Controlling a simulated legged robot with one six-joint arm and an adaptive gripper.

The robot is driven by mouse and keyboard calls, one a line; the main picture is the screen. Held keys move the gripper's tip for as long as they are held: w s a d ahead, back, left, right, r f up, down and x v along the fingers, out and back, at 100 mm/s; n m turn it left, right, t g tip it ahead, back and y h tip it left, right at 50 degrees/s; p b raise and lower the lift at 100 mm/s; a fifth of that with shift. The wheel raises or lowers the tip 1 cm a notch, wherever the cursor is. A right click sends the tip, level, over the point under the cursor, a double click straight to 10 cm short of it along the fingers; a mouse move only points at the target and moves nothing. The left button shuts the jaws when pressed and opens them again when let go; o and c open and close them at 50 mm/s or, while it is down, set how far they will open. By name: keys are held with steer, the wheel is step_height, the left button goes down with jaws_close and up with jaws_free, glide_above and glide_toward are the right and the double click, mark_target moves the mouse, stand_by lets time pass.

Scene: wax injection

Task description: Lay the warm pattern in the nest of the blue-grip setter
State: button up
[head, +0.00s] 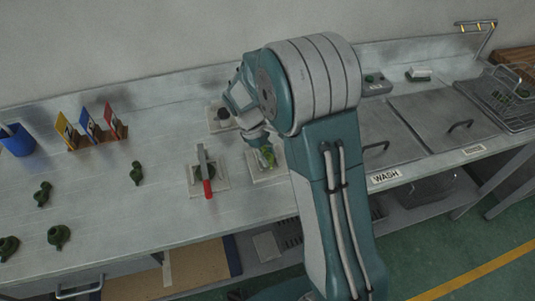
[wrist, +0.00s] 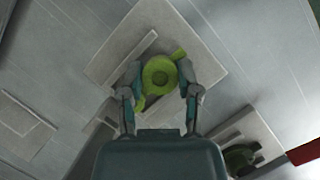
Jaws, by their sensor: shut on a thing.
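A bright yellow-green pattern (wrist: 160,74) with a round hub and short side stubs is between the two fingers of my gripper (wrist: 161,84). In the head view the green pattern (head: 268,158) shows at the end of my arm. My gripper is shut on it, over a pale square plate (wrist: 112,62) with raised bars. In the head view that plate (head: 266,176) is partly behind my arm. I cannot tell whether the pattern touches the plate. No blue grip shows in either view.
A setter with a red grip (head: 207,189) stands just left of my gripper and holds a dark green pattern (wrist: 240,157). Another plate (head: 214,127) with a dark knob lies behind. Several dark green patterns (head: 58,236) lie at left. Wash bins (head: 400,150) are at right.

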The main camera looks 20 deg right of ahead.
steer(key=shift+f, duration=0.35)
steer(key=o, duration=1.1)
steer(key=shift+c, duration=0.2)
steer(key=shift+r, duration=0.15)
steer(key=shift+r, duration=0.35)
steer(key=v, duration=1.2)
steer(key=s+d+r+m+t+y, duration=0.1)
steer(key=s+r+m+t, duration=0.3)
steer(key=s, duration=0.8)
steer(key=s+d+r+m+t+y, duration=0.2)
steer(key=s+r+m+t, duration=0.2)
steer(key=s, duration=0.8)
steer(key=shift+d+r+m+t, duration=0.3)
steer(key=shift+r+m, duration=0.35)
steer(key=shift+m, duration=0.15)
